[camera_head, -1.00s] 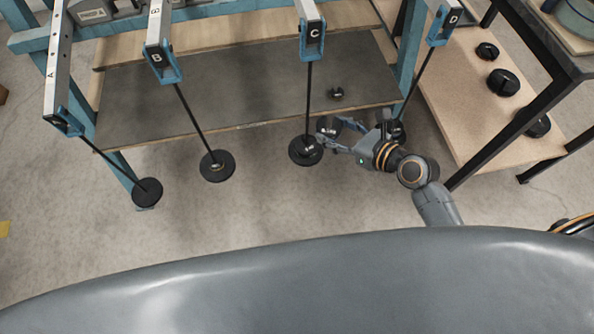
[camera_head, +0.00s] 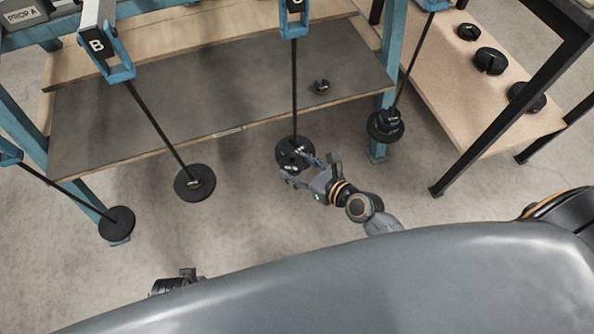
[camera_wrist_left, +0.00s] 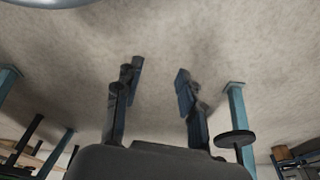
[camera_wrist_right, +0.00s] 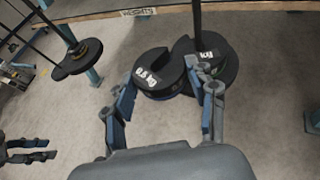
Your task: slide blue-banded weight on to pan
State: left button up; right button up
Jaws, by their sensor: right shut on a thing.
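My right gripper (camera_head: 306,172) is at the pan (camera_head: 283,150) hanging under lever C (camera_head: 295,4). In the right wrist view my right gripper (camera_wrist_right: 165,98) is shut on a dark slotted weight (camera_wrist_right: 152,80) with a white label. That weight overlaps the left side of the pan (camera_wrist_right: 229,72) at the foot of the rod; I cannot tell if it rests on it. Another white label shows beside the rod. No blue band is clear. My left gripper (camera_wrist_left: 155,95) is open and empty; it shows at the lower edge of the head view (camera_head: 180,280).
Pans hang under lever B (camera_head: 194,183), at the far left (camera_head: 117,224) and at the right (camera_head: 385,126). A small weight (camera_head: 321,87) lies on the grey shelf (camera_head: 230,90). Several black weights (camera_head: 490,61) lie on the wooden shelf (camera_head: 450,100) at right. Floor in front is clear.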

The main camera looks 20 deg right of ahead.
aim_at(299, 156)
jog(key=shift+w+d+b, duration=0.25)
jog(key=shift+w+d, duration=0.05)
jog(key=shift+w, duration=0.4)
jog(key=shift+w+d+b, duration=0.2)
jog(key=shift+w+d, duration=0.1)
jog(key=shift+w, duration=0.55)
pick_arm(q)
jog(key=shift+w+r, duration=0.2)
jog(key=shift+r, duration=0.8)
jog(key=shift+w+r, duration=0.1)
pick_arm(e)
jog(key=shift+d, duration=0.1)
jog(key=shift+w, duration=0.2)
pick_arm(q)
jog(key=shift+r, duration=0.1)
pick_arm(e)
jog(key=shift+w+d, duration=0.2)
jog(key=shift+w, duration=0.1)
jog(key=shift+w+d, duration=0.2)
jog(key=shift+w, duration=0.3)
pick_arm(q)
jog(key=shift+w+r, duration=0.2)
jog(key=shift+r, duration=0.15)
pick_arm(e)
jog(key=shift+w, duration=0.1)
